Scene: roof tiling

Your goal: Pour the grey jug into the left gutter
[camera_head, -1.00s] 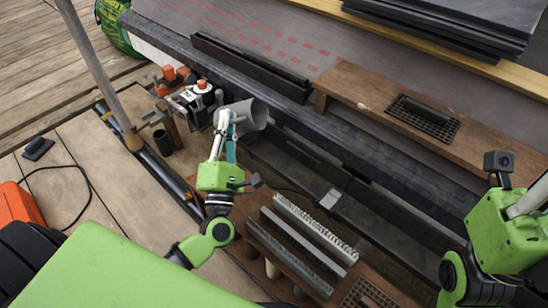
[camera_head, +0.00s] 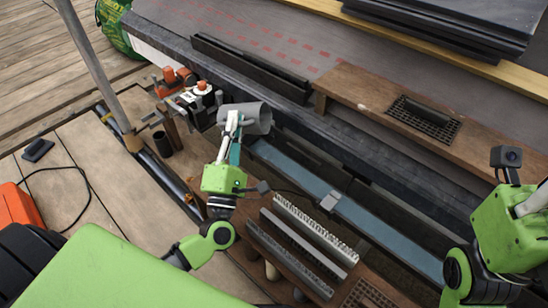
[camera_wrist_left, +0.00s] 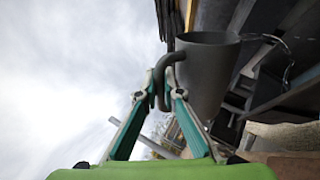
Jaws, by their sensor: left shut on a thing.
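The grey jug (camera_head: 250,117) is held up near the left end of the gutter, its body lying tilted on its side in the head view. My left gripper (camera_head: 234,122) is shut on the jug's handle. In the left wrist view the jug (camera_wrist_left: 207,75) shows beside the fingers, and the left gripper (camera_wrist_left: 163,92) closes around its dark handle. The left gutter (camera_head: 340,205) is a long channel below the jug, with a bluish, water-like strip along its bottom.
A wooden board (camera_head: 285,255) with brush-like strips lies in front of the gutter. A small grey block (camera_head: 330,201) sits over the gutter. A plank with a vent (camera_head: 425,118) and stacked slates (camera_head: 450,22) lie behind.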

